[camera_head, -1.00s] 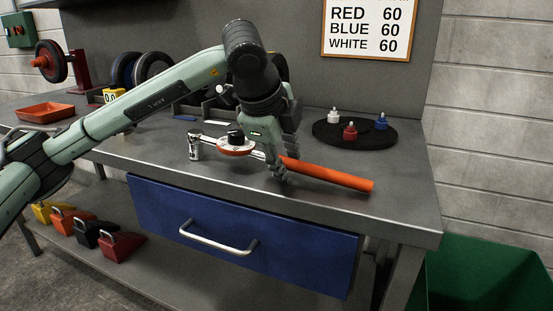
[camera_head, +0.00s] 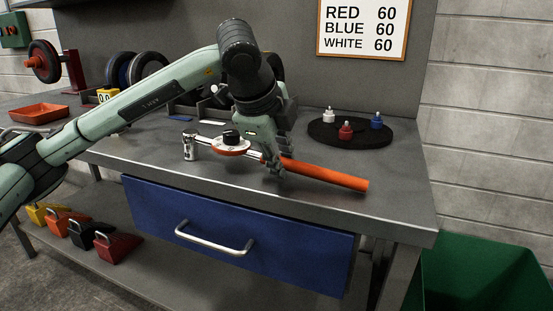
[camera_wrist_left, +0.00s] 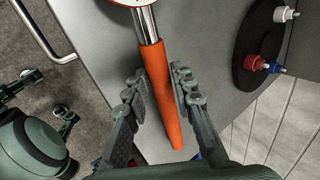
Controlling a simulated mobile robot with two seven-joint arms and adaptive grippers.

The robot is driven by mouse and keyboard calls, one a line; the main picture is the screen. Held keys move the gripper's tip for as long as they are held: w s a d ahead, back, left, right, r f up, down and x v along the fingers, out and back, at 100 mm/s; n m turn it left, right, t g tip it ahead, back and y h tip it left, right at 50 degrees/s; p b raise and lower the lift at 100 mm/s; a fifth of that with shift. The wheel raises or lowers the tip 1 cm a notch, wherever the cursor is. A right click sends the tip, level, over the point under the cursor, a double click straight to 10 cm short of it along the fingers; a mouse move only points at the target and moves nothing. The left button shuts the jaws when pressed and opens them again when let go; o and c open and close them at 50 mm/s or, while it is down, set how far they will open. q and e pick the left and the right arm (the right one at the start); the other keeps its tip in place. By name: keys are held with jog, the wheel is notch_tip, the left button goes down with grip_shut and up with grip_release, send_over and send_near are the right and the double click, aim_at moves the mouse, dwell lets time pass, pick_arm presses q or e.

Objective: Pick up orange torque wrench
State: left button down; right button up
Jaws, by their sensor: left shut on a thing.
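The orange torque wrench (camera_head: 325,174) is at the front right of the grey workbench, with an orange handle, a steel shaft, a round dial and a socket at its left end. My left gripper (camera_head: 275,165) is shut on the wrench near the inner end of the handle. In the left wrist view the orange handle (camera_wrist_left: 163,90) runs between the fingers of the left gripper (camera_wrist_left: 158,100). I cannot tell whether the wrench touches the bench top or is slightly above it.
A black round mat (camera_head: 350,134) holds red, white and blue small fittings at the back right. A blue drawer (camera_head: 220,240) with a metal handle is below the bench top (camera_head: 400,200). A green bin (camera_head: 480,275) stands at the right. An orange tray (camera_head: 40,113) sits at the left.

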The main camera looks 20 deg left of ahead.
aim_at(282, 158)
pick_arm(q)
jog(key=shift+r, duration=0.2)
jog(key=shift+r, duration=1.35)
jog(key=s+a+r, duration=0.5)
jog(key=a+r, duration=0.3)
jog(key=a, duration=0.2)
jog(key=shift+s+b, duration=0.3)
jog(key=shift+b, duration=0.05)
pick_arm(e)
jog(key=w+a, duration=0.1)
jog(key=w+t, duration=0.1)
jog(key=w+a+t, duration=0.1)
jog(key=shift+w+a+r+y, duration=0.3)
jog(key=shift+w+r+y, duration=0.05)
jog(key=shift+r+y, duration=0.05)
pick_arm(q)
jog(key=shift+a, duration=0.1)
pick_arm(e)
jog(key=shift+d, duration=0.15)
